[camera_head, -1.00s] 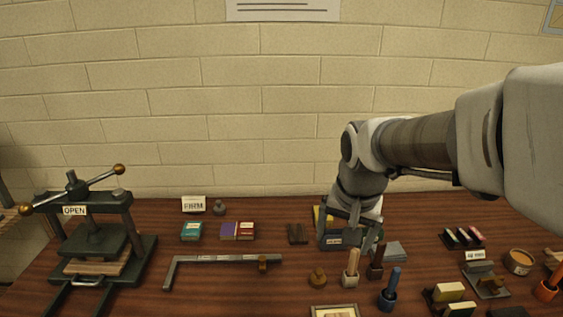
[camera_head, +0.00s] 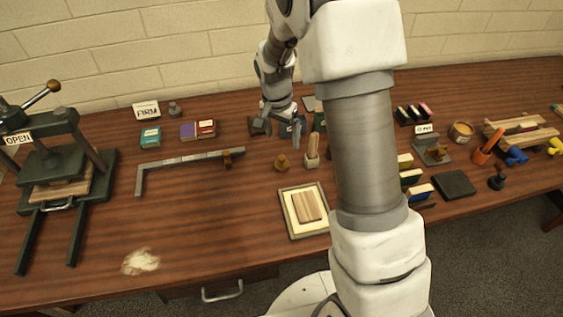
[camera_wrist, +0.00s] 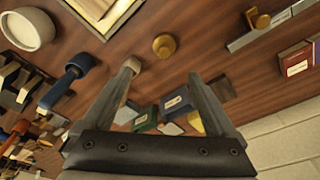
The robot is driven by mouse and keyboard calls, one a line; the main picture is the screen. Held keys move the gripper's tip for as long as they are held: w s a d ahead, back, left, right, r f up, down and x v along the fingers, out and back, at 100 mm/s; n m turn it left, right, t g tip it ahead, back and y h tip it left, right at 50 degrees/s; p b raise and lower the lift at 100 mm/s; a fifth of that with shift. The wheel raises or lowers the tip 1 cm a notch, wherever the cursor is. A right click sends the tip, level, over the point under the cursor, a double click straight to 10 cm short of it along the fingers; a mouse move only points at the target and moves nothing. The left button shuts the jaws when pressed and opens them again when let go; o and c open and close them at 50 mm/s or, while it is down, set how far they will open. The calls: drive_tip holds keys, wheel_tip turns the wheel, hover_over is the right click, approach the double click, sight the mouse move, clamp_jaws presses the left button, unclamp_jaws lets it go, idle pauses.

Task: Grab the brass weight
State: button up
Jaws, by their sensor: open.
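The brass weight (camera_head: 282,163) is a small, round, knobbed brass piece standing on the wooden table, left of a pale holder with a wooden handle (camera_head: 312,156). In the wrist view the brass weight (camera_wrist: 164,46) appears just beyond the fingertips, roughly centred between them. My gripper (camera_head: 280,132) is behind the weight in the head view, fingers pointing down. In the wrist view my gripper (camera_wrist: 164,72) is open with nothing between its fingers. The weight is not touched. My arm covers part of the table to its right.
A dark box (camera_head: 291,129) stands close by the gripper. A long metal ruler (camera_head: 190,159) with a brass slider lies to the left. A framed tray (camera_head: 290,217) lies in front. A blue-handled tool (camera_wrist: 66,84) shows in the wrist view.

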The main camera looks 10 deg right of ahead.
sight(282, 157)
drive_tip(key=f, duration=0.6)
drive_tip(key=shift+w+d, duration=0.25)
drive_tip(key=shift+w, duration=0.05)
drive_tip(key=shift+w+a+f+p, duration=0.1)
drive_tip(key=shift+w+f+p, duration=0.1)
drive_tip(key=shift+f, duration=0.65)
drive_tip(key=shift+w+d+f+p, duration=0.1)
drive_tip(key=shift+f+p, duration=0.05)
drive_tip(key=shift+f, duration=0.75)
drive_tip(key=shift+w+a+f+p, duration=0.1)
drive_tip(key=shift+f+p, duration=0.1)
drive_tip(key=shift+f, duration=0.65)
drive_tip(key=shift+c, duration=0.3)
clamp_jaws()
